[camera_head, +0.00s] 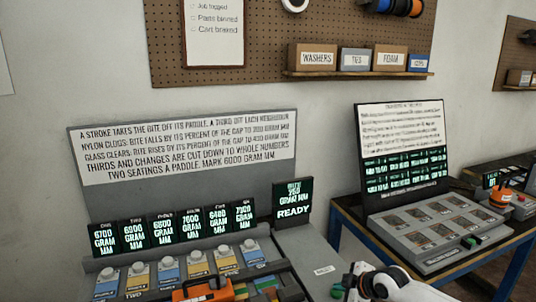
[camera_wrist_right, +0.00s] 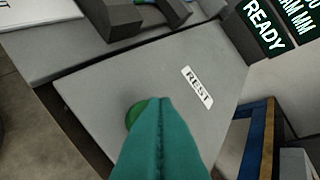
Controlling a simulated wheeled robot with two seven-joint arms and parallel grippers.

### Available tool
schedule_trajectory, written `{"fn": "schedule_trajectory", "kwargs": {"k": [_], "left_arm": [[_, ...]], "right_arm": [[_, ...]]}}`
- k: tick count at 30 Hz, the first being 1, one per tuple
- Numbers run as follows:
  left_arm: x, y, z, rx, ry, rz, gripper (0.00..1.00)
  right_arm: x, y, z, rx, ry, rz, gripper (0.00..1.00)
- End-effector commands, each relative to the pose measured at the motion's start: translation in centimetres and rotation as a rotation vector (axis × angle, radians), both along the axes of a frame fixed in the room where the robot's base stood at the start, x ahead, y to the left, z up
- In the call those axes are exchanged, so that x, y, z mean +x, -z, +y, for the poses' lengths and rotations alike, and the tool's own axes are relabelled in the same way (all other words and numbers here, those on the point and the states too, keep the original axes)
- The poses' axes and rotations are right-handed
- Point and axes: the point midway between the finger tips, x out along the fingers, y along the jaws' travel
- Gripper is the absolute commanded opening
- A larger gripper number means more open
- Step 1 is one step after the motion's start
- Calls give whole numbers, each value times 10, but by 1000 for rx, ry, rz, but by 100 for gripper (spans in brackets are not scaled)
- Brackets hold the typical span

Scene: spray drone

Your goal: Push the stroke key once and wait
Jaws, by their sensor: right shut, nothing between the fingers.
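A round green key (camera_wrist_right: 136,112) sits on the grey panel beside the REST label and is partly hidden behind my fingers. My right gripper (camera_wrist_right: 163,102) is shut and empty, its teal fingertips over or against the key. I cannot tell whether they touch. In the head view my right gripper (camera_head: 350,281) is at the bottom edge, with the green key (camera_head: 337,291) just left of it. The small status screen (camera_head: 293,202) reads READY. Several paddle displays (camera_head: 161,230) show gram mm values. My left gripper is not in view.
A sign board (camera_head: 185,150) stands behind the displays. Several blue and yellow blocks with knobs (camera_head: 168,270) line the console, with an orange and black object (camera_head: 203,290) in front. A second console (camera_head: 435,235) is on a blue-framed table at right.

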Motion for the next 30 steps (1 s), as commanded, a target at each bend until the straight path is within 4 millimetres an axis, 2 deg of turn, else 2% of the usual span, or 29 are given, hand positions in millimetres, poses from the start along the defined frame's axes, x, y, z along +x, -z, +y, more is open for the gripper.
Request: {"fn": "schedule_trajectory", "kwargs": {"k": [19, 30], "left_arm": [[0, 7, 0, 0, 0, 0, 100], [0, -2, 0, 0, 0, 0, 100]], "right_arm": [[0, 9, 0, -1, 0, 1, 0], [0, -3, 0, 0, -1, 1, 0]]}}
